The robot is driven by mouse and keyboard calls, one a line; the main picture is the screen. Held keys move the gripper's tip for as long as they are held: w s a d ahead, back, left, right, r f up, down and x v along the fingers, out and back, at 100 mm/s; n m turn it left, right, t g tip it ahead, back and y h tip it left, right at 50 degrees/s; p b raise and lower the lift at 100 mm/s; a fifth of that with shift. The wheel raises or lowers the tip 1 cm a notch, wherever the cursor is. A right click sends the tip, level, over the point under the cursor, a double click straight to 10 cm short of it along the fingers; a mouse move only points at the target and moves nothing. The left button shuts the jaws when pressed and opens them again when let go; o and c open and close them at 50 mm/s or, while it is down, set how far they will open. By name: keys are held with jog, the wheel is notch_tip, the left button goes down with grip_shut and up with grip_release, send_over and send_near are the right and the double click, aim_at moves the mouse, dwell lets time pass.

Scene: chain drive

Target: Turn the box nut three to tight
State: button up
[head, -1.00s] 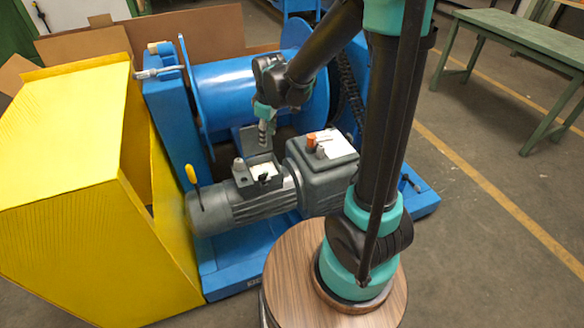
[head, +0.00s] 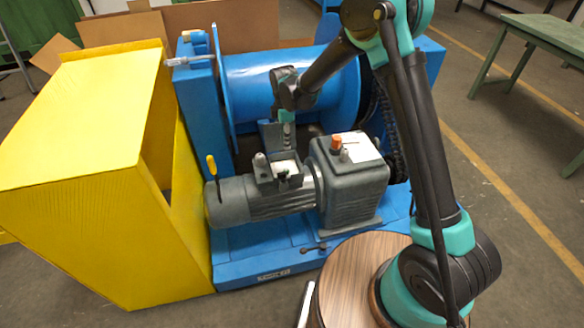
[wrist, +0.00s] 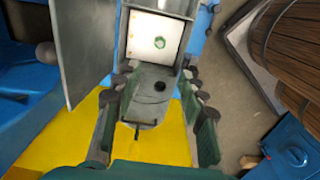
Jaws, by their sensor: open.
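The grey motor (head: 250,200) carries an open terminal box (head: 262,178) with a white inside. In the wrist view the box (wrist: 124,45) shows a white plate (wrist: 143,28) with one small green nut (wrist: 159,43) on it. I cannot tell which numbered nut this is, or how tight it is. My gripper (wrist: 158,82) is open and empty, its two fingers apart on either side of the view below the nut. In the head view my gripper (head: 287,138) points down just behind the box; its fingertips are hard to make out there.
A grey gearbox (head: 350,195) with an orange cap (head: 337,142) stands right of the motor. A blue drum (head: 255,90) is behind. A yellow guard (head: 80,180) and yellow-handled tool (head: 212,165) are left. A round wooden top (head: 345,275) is in front.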

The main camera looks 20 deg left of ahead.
aim_at(286, 170)
notch_tip(286, 170, down, 16)
jog(key=shift+f, duration=0.1)
dwell(0.4)
jog(key=shift+c, duration=0.3)
grip_shut()
